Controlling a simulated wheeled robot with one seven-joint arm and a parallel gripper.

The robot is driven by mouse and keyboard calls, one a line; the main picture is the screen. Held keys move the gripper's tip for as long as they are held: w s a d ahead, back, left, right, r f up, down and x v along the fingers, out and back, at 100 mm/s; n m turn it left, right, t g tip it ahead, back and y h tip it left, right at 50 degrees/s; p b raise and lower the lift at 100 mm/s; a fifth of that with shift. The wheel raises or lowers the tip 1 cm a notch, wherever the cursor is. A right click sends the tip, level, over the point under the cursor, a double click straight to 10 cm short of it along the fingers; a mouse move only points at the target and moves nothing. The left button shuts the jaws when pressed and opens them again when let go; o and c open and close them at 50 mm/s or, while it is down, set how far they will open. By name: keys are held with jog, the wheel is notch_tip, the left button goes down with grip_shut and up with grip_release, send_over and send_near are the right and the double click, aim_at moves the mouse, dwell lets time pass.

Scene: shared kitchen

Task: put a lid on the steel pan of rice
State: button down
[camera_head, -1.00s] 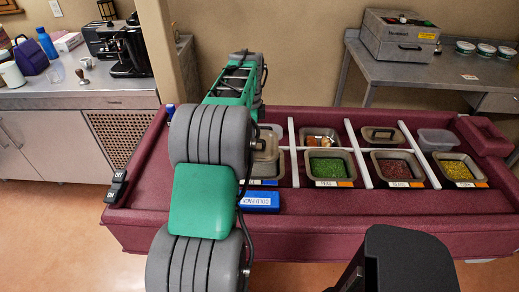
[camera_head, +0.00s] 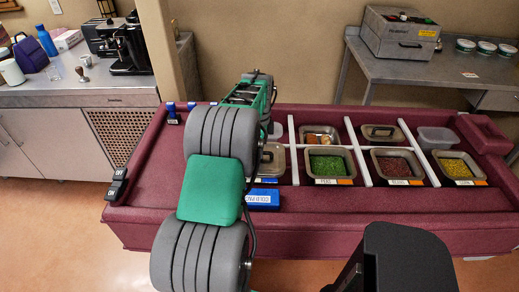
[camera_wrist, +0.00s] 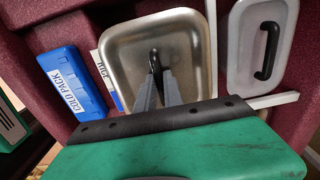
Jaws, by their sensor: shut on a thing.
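A steel lid (camera_wrist: 130,50) with a black handle fills the middle of the wrist view. My gripper (camera_wrist: 157,72) is shut on that handle. In the head view the lid (camera_head: 273,160) shows partly, right of my arm, over the front-row well behind the blue cold pack (camera_head: 262,198). The steel pan and its rice are hidden under the lid. The lid looks level and roughly lined up with the well. I cannot tell whether it rests fully on the pan rim. My arm hides the left part of it.
Open pans of green peas (camera_head: 327,164), dark red food (camera_head: 393,166) and yellow corn (camera_head: 459,169) sit to the right. Another steel lid (camera_head: 372,133) lies behind the dark red pan. A pale container lid (camera_wrist: 245,65) with a black handle lies beside the held lid. White dividers (camera_head: 358,150) separate the wells.

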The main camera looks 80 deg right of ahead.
jog(key=c, duration=1.5)
grip_release()
jog(key=shift+f, duration=0.15)
notch_tip(320, 180, up, 13)
jog(key=w+a+r+n+h, duration=0.1)
jog(key=w+a+r+n, duration=0.1)
jog(key=w+a+n, duration=1.55)
jog(key=w+a+f+n+t, duration=0.1)
jog(key=w+a+n, duration=0.3)
jog(key=a, duration=0.6)
jog(key=w+a+n+t, duration=0.1)
jog(key=w+a+n, duration=0.1)
jog(key=w+a, duration=0.65)
jog(key=s+a+f+n, duration=0.2)
jog(key=a+n, duration=0.1)
jog(key=a, duration=0.3)
jog(key=s+a+f+n+t, duration=0.1)
jog(key=s+a+n, duration=0.2)
jog(key=a, duration=0.3)
jog(key=s+a+f+n+y, duration=0.1)
jog(key=s+a+f+n, duration=0.1)
jog(key=a+n, duration=0.2)
jog(key=shift+s+a+f, duration=0.1)
jog(key=shift+a+f, duration=0.05)
jog(key=shift+a, duration=0.35)
jog(key=shift+s+a+f, duration=0.1)
jog(key=shift+a+f, duration=0.05)
jog(key=shift+a, duration=0.3)
